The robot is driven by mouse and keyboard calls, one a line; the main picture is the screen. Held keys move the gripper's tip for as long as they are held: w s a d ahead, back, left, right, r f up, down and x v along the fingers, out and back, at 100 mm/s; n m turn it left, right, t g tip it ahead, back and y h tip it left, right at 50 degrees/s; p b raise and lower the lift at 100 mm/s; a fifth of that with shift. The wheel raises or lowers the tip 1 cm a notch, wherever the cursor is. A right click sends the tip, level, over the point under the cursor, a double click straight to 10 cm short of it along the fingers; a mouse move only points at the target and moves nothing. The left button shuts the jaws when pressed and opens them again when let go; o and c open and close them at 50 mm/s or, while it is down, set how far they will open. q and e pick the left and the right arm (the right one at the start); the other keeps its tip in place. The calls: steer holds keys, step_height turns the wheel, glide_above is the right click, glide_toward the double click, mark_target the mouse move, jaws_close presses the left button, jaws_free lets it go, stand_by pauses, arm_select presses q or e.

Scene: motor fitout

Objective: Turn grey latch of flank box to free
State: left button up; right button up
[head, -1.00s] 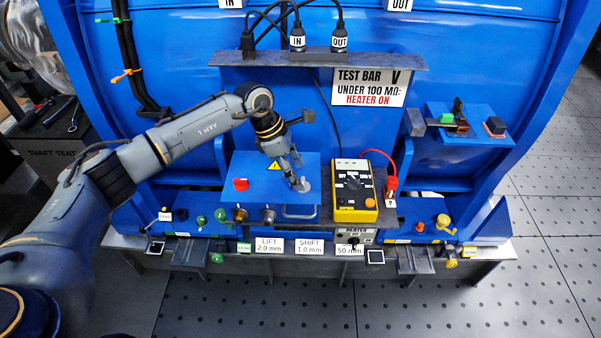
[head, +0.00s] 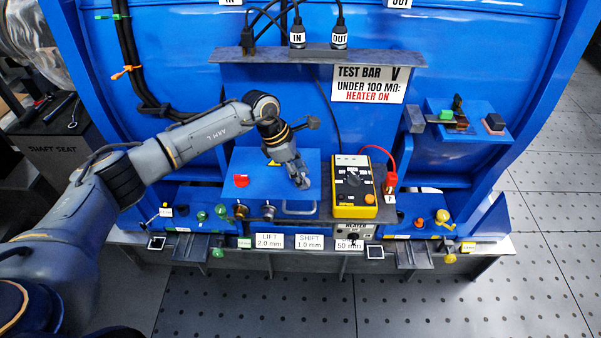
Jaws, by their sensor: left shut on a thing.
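The flank box (head: 262,182) is a blue box with a warning sign, mounted low on the blue motor housing. A red knob (head: 241,181) sits on the left of its lid. The grey latch (head: 304,185) is on the right of the lid, mostly hidden by my left gripper. My left gripper (head: 300,180) reaches down from the upper left and is shut on the grey latch. The latch's exact angle is hard to tell. My right gripper is not in view.
A yellow meter (head: 355,209) stands just right of the box, with a red lead and red plug (head: 390,184) beside it. A grey shelf (head: 318,57) with black IN and OUT plugs is above. A blue side shelf (head: 470,122) holds small blocks at right.

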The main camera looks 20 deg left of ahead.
arm_select(q)
steer(key=n, duration=0.2)
steer(key=n+t+b, duration=0.1)
steer(key=n, duration=0.1)
steer(key=shift+s+n+t+y, duration=0.15)
steer(key=shift+n+t+y, duration=0.15)
steer(key=shift+y, duration=0.1)
steer(key=n+t+y+b, duration=0.1)
steer(key=n, duration=0.2)
steer(key=shift+d+f+n+b, duration=0.1)
steer(key=shift+d+n+b, duration=0.05)
steer(key=shift+n+b, duration=0.25)
steer(key=n+y+b, duration=0.1)
steer(key=n+b, duration=0.1)
steer(key=n, duration=0.1)
steer(key=n+y+b, duration=0.1)
steer(key=n+b, duration=0.1)
steer(key=n, duration=0.1)
steer(key=shift+d+t+b, duration=0.2)
steer(key=shift+t+b, duration=0.2)
steer(key=shift+n+y+b, duration=0.8)
steer(key=shift+n+b, duration=0.4)
steer(key=shift+n, duration=0.6)
steer(key=o, duration=1.1)
steer(key=shift+o, duration=0.2)
